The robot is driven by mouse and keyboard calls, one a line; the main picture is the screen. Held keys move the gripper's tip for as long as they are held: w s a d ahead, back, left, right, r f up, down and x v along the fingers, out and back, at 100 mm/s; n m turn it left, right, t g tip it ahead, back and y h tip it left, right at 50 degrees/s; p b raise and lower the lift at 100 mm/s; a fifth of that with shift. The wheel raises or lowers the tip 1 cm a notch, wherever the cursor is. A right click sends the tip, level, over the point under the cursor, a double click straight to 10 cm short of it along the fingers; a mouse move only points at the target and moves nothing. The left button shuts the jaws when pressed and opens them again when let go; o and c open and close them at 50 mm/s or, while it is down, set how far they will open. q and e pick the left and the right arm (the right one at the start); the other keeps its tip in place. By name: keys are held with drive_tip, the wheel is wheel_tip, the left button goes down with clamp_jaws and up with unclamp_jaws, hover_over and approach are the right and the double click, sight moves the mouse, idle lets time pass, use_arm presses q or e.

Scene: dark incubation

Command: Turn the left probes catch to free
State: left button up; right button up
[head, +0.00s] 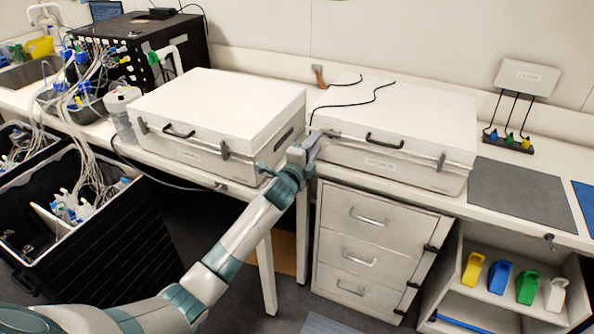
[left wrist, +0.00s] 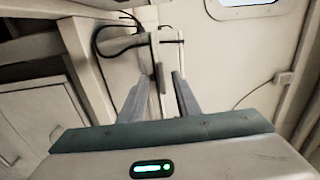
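Two white lidded cases stand side by side on the bench, a left case (head: 225,100) and a right case (head: 405,115). Their small front labels are too small to read, so I cannot tell which is the probes case. My left gripper (head: 312,145) is at the front left corner of the right case, by its left catch (head: 328,133), which it partly hides. In the left wrist view my gripper (left wrist: 158,92) has its fingers apart, with a dark catch lever (left wrist: 160,77) between or just beyond the tips. Contact is unclear. My right gripper is out of view.
The right case also has a handle (head: 384,141) and a right catch (head: 441,161). The left case has catches (head: 224,150). A dark cable (head: 355,100) lies over the right case lid. Drawers (head: 370,240) stand below. A grey mat (head: 520,190) lies clear at right.

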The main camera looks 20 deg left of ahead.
use_arm(q)
drive_tip(key=s+b, duration=0.2)
drive_tip(key=s, duration=1.1)
drive_tip(key=shift+a+b, duration=0.2)
drive_tip(key=shift+b, duration=0.1)
drive_tip(key=s+a+f+n+g+y, duration=0.1)
drive_tip(key=s+f+n+g, duration=0.25)
drive_tip(key=f, duration=1.35)
drive_tip(key=s+a+f+n+g, duration=0.1)
drive_tip(key=s+f+n+g, duration=0.2)
drive_tip(key=f, duration=1.5)
drive_tip(key=s+f+n+g, duration=0.2)
drive_tip(key=s+f, duration=0.8)
drive_tip(key=f, duration=0.3)
drive_tip(key=s+d+f+n+g, duration=0.1)
drive_tip(key=s+f+n+g, duration=0.1)
drive_tip(key=s+f, duration=0.7)
drive_tip(key=s+f+n+g, duration=0.1)
drive_tip(key=s+f+g, duration=0.1)
drive_tip(key=s+f, duration=0.7)
drive_tip(key=s+d+f+n+g, duration=0.1)
drive_tip(key=s+f+n+g, duration=0.1)
drive_tip(key=s, duration=1.2)
drive_tip(key=s+d+f+n+g, duration=0.2)
drive_tip(key=s+f, duration=0.1)
drive_tip(key=s, duration=1.2)
drive_tip(key=shift+d+f, duration=0.25)
drive_tip(key=shift+f, duration=0.1)
